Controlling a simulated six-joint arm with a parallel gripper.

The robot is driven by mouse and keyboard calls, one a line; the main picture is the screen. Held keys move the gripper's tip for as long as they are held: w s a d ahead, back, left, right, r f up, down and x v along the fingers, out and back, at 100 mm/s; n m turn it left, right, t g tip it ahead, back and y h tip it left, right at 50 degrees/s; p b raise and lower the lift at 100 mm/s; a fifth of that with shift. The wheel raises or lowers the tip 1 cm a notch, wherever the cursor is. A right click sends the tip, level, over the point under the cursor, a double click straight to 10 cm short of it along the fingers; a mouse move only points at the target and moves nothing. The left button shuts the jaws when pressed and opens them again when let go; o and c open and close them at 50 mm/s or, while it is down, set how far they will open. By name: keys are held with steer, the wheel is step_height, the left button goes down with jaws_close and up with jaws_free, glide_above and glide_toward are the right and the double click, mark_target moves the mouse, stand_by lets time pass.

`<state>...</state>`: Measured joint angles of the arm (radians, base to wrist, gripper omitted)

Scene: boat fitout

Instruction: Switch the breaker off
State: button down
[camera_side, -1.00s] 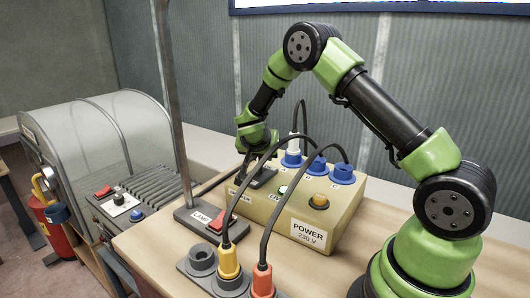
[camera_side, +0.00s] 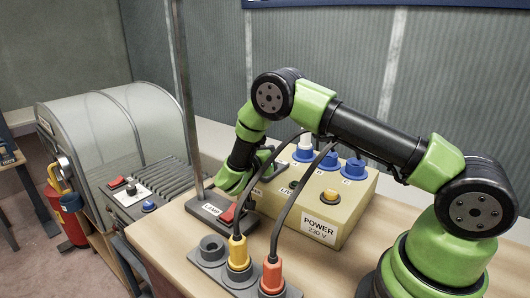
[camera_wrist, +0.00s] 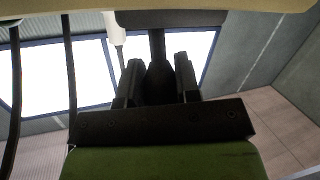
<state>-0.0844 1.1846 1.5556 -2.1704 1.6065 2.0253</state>
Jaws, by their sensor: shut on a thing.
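The breaker sits at the left end of the beige power box (camera_side: 345,212). In the side view my gripper (camera_side: 262,167) reaches in low from the left and mostly hides it. The wrist view shows the breaker's dark base (camera_wrist: 170,18) against the beige box, with its dark lever (camera_wrist: 157,43) running between my two jaws (camera_wrist: 159,80). The jaws are shut on the lever. The lever's exact angle is hard to read. The round lamp (camera_side: 293,185) near the LIVE label looks dark.
Blue sockets (camera_side: 353,169) and a yellow button (camera_side: 330,196) top the box. Black cables loop in front to a grey strip with yellow (camera_side: 238,253) and orange (camera_side: 271,276) plugs. A red lamp switch (camera_side: 229,212) and upright post (camera_side: 185,100) stand close left of my gripper.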

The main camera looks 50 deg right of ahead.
steer(key=shift+w, duration=0.15)
stand_by(0.3)
steer(key=c, duration=0.8)
jaws_free()
steer(key=shift+c, duration=0.2)
steer(key=shift+a, duration=0.1)
steer(key=v, duration=1)
steer(key=shift+f, duration=0.1)
